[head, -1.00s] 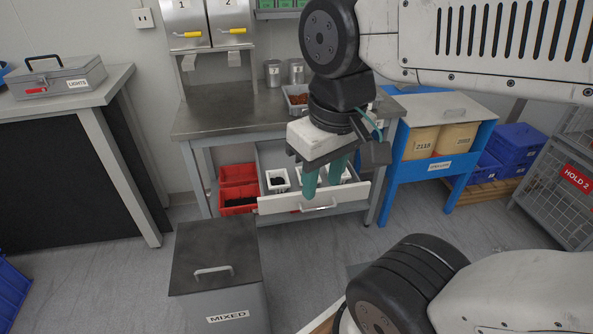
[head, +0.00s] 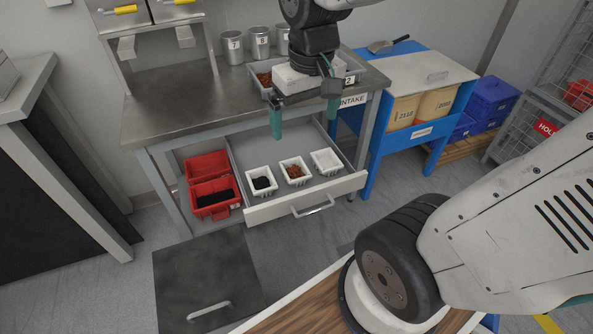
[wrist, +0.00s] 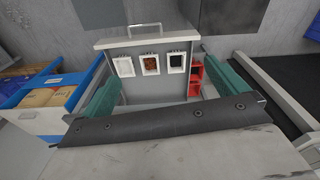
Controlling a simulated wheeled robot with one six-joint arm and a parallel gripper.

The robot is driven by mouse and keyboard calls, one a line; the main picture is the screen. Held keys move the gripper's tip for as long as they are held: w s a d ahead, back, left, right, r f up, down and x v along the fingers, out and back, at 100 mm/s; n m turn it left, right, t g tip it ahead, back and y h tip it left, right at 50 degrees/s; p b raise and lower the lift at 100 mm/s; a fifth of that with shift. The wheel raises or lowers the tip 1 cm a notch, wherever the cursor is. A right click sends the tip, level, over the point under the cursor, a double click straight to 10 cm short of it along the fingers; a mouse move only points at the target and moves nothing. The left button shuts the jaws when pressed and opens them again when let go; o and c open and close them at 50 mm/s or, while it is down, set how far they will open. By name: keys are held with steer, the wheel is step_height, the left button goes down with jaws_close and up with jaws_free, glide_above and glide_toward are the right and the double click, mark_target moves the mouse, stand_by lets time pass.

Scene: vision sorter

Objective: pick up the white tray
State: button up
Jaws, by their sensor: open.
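Three small white trays stand in a row in the open drawer (head: 238,152). The wrist view shows the trays between and beyond the fingers.
The drawer front (head: 305,198) with its handle sticks out below the bench (head: 170,112). Red bins (head: 214,198) stand left of the drawer. A blue stand (head: 368,130) is at the right.

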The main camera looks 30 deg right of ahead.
steer(key=w+d+f, duration=0.3)
steer(key=w+f, duration=0.6)
steer(key=m+g, duration=0.1)
steer(key=m, duration=0.1)
glide_toward(297, 173)
steer(key=s+a+r, duration=0.2)
steer(key=s, duration=0.1)
steer(key=f, duration=0.8)
steer(key=shift+w+d+f, duration=0.15)
steer(key=shift+d+f, duration=0.15)
steer(key=shift+f, duration=0.05)
steer(key=c, duration=1.2)
